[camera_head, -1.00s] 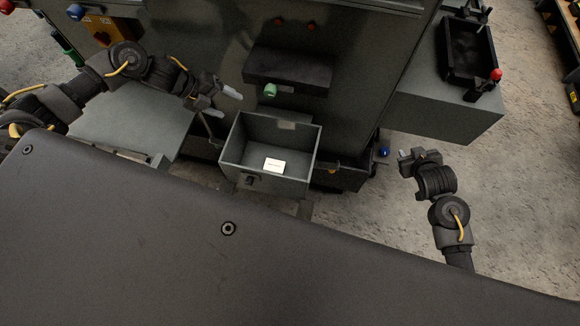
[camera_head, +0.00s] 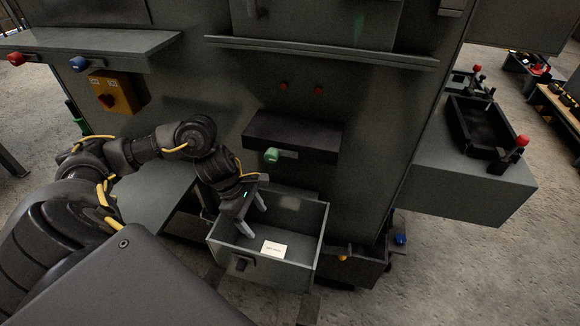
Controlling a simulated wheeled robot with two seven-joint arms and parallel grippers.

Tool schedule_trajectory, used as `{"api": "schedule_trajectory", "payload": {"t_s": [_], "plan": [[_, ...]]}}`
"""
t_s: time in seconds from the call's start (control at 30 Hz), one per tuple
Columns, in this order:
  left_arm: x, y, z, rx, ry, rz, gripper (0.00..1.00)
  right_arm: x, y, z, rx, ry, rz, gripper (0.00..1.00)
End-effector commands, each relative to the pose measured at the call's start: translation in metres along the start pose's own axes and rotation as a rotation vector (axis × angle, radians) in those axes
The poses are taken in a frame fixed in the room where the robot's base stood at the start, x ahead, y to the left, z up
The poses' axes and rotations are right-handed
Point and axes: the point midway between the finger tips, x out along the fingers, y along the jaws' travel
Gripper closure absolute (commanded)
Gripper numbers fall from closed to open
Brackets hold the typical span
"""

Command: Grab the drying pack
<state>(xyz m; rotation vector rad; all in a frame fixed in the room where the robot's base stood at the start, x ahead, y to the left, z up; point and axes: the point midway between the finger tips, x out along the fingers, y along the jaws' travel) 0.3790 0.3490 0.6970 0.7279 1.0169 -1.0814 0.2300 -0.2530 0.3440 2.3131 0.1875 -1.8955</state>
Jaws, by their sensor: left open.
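The drying pack (camera_head: 273,249) is a small white packet with print on it. It lies on the floor of the open grey drawer-like box (camera_head: 318,240), near the front wall. My left gripper (camera_head: 254,222) reaches into the box from the upper left, with its pale fingers pointing down. It is open and empty, above and to the left of the pack and apart from it. My right gripper is out of the picture.
A dark ledge with a green knob (camera_head: 271,155) juts out above the box. A grey cabinet stands behind. To the right, a grey block (camera_head: 470,185) carries a black tray (camera_head: 482,150). A grey surface (camera_head: 150,200) lies to the left.

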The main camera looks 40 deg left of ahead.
Motion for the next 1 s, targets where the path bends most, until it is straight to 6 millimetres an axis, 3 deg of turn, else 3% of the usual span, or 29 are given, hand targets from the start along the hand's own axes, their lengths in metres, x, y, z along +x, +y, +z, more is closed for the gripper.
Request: {"api": "schedule_trajectory", "payload": {"t_s": [0.4,0.77,1.0], "plan": [[0.07,-0.001,-0.028,-0.007,-0.001,-0.004,0.29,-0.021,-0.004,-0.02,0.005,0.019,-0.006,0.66],[0.087,0.0,-0.029,-0.003,-0.002,-0.002,0.29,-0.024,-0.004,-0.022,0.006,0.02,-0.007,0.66],[0.122,-0.002,-0.028,-0.006,-0.004,-0.006,0.29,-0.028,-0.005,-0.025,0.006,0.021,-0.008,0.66]]}}
